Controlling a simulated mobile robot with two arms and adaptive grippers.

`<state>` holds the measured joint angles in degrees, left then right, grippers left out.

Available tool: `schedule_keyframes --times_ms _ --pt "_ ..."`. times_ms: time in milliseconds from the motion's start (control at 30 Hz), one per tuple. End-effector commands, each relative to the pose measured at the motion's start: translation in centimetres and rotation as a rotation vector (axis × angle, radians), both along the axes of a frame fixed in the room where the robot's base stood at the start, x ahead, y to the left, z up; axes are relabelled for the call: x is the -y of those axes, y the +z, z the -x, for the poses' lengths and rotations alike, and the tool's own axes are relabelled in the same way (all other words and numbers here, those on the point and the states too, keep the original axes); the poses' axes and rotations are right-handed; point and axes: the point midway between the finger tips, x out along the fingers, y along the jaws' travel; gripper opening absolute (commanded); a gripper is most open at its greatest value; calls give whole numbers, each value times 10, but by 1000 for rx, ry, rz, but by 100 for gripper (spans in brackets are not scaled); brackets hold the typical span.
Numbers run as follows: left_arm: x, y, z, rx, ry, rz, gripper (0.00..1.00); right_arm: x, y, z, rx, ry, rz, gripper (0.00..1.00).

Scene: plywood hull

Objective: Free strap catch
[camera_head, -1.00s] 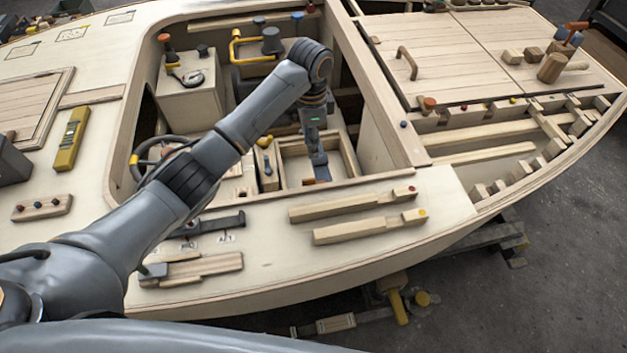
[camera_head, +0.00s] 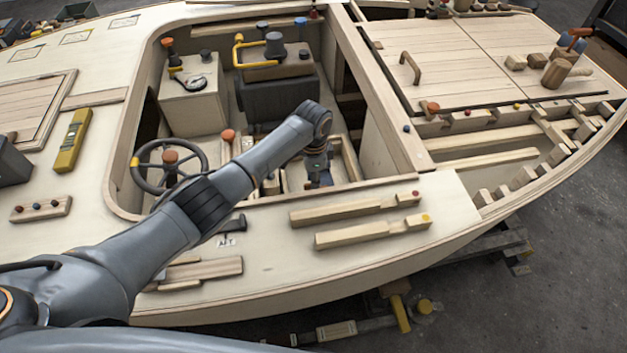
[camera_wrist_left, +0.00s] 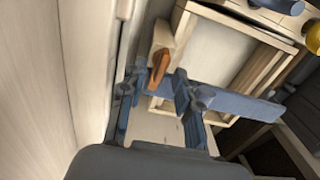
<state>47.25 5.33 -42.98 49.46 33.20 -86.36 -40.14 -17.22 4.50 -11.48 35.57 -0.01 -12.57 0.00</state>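In the left wrist view an orange catch lever (camera_wrist_left: 160,68) sits on a pale wooden block beside an open wooden tray frame (camera_wrist_left: 262,72). A blue strap (camera_wrist_left: 235,104) runs across the frame's near side, and its left end passes behind a finger. My left gripper (camera_wrist_left: 156,84) is open, with its fingers apart on either side of the lever. I cannot tell whether they touch it. In the head view my left gripper (camera_head: 318,180) reaches down into the cockpit opening, and my arm hides the catch there. My right gripper is not in view.
A steering wheel (camera_head: 170,166) stands left of my arm in the cockpit. The cockpit's wooden rim (camera_head: 372,183) runs close to the gripper. A dark box with a yellow handle (camera_head: 278,95) stands behind. Two wooden bars (camera_head: 345,211) lie on the near deck.

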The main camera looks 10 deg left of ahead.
Motion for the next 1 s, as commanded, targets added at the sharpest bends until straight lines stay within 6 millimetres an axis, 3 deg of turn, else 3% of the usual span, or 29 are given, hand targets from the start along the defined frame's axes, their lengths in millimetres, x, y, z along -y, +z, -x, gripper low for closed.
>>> schedule_keyframes --times_ms 333,500,1000 --pt "0 -4 0 0 0 0 30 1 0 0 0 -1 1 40" --pt "0 -4 0 0 0 0 0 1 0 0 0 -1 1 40" --pt "1 -2 0 -2 74 1 0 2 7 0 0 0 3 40"
